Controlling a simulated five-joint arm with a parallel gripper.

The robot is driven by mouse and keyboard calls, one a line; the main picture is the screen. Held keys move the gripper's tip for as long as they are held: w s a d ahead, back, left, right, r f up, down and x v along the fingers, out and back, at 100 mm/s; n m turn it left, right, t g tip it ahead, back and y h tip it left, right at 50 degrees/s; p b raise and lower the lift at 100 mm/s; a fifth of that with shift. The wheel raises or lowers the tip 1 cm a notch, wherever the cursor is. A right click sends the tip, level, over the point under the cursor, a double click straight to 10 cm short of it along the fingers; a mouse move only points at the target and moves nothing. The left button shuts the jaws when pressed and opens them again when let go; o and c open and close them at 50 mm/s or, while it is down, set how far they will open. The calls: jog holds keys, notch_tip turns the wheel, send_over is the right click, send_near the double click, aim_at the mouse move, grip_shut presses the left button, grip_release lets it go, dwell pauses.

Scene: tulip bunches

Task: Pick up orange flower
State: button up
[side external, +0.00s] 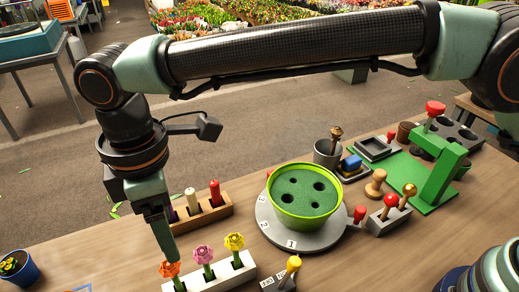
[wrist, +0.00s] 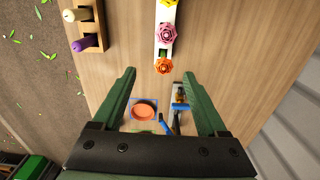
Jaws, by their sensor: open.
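The orange flower (side external: 169,269) stands at the left end of a white slotted block (side external: 210,278) on the wooden table, beside a pink flower (side external: 203,254) and a yellow flower (side external: 234,241). My gripper (side external: 168,248) points down just above the orange flower in the side view. In the wrist view my gripper (wrist: 158,74) is open and empty, its green fingers wide apart. The orange flower (wrist: 163,66) shows between the fingertip lines, near their front edge. The pink flower (wrist: 166,34) is beyond it. Whether a finger touches the orange flower cannot be told.
A wooden rack (side external: 205,216) with colored pegs stands behind the flowers. A green pot (side external: 304,196) with several holes sits on a grey numbered disc (side external: 262,215) to the right. A yellow-knobbed lever (side external: 291,270) stands right of the white block. A blue pot (side external: 18,267) is at the left.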

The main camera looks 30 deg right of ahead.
aim_at(175, 277)
jog(key=shift+s+a+f, duration=0.35)
jog(key=shift+a, duration=0.1)
jog(key=shift+s+f, duration=0.1)
jog(key=shift+f, duration=0.25)
notch_tip(175, 277, down, 6)
jog(key=shift+r, duration=0.1)
jog(key=shift+a+f, duration=0.2)
jog(key=shift+f, duration=1.2)
jog(key=shift+a+f, duration=0.15)
jog(key=shift+f, duration=1.25)
grip_shut()
